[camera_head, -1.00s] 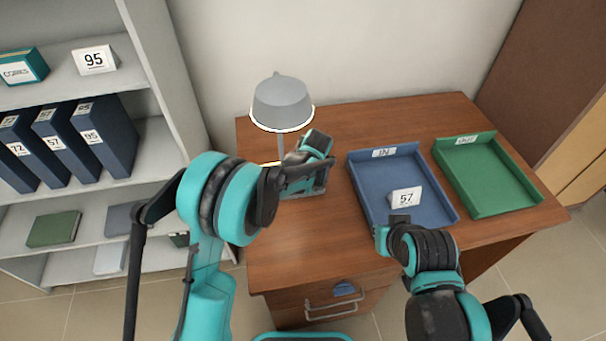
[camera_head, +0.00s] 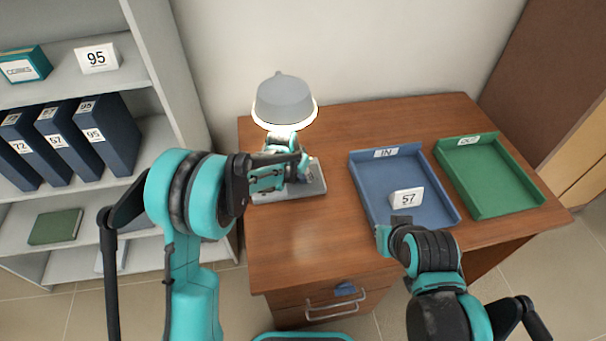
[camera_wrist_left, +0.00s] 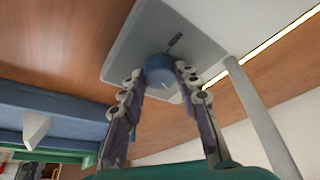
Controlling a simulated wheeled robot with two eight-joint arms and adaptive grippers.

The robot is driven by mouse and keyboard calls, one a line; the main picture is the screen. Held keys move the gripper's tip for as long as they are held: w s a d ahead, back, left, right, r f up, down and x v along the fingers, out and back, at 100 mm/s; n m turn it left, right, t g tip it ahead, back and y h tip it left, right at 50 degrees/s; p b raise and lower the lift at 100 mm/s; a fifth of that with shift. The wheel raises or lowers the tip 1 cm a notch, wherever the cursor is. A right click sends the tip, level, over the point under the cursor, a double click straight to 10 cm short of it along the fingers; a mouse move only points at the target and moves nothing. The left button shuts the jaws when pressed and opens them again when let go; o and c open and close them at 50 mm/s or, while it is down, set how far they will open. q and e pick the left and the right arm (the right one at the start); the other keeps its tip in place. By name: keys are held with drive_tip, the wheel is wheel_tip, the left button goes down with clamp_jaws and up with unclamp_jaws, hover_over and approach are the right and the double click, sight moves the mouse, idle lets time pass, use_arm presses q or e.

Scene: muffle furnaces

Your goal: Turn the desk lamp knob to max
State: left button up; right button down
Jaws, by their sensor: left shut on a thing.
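The desk lamp (camera_head: 284,101) stands at the left back of the desk, its grey shade glowing at the rim. Its grey base (camera_head: 312,188) is partly covered by my left gripper (camera_head: 298,170). In the left wrist view the blue round knob (camera_wrist_left: 160,72) sits on the lamp base (camera_wrist_left: 150,35), beside a dark mark. My left gripper (camera_wrist_left: 160,82) is shut on the knob, a fingertip at each side. The lamp post (camera_wrist_left: 262,115) rises to the right there. The right arm comes in at lower right, but its fingertips are not clear.
A blue IN tray (camera_head: 375,180) holds a white card marked 57 (camera_head: 406,198). A green OUT tray (camera_head: 490,180) lies to its right. A shelf (camera_head: 90,195) with binders stands left of the desk. The desk's front left is clear.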

use_arm(q)
drive_tip(key=m, duration=0.2)
drive_tip(key=m+g+h, duration=0.1)
drive_tip(key=m, duration=0.2)
drive_tip(key=shift+w+a+g+h, duration=0.15)
drive_tip(key=shift+g+h, duration=0.15)
drive_tip(key=shift+w+m+g, duration=0.1)
drive_tip(key=shift+m+g, duration=0.6)
drive_tip(key=shift+m, duration=1.4)
drive_tip(key=o, duration=1.2)
drive_tip(key=shift+h, duration=0.3)
drive_tip(key=shift+c, duration=0.2)
drive_tip(key=shift+r, duration=0.1)
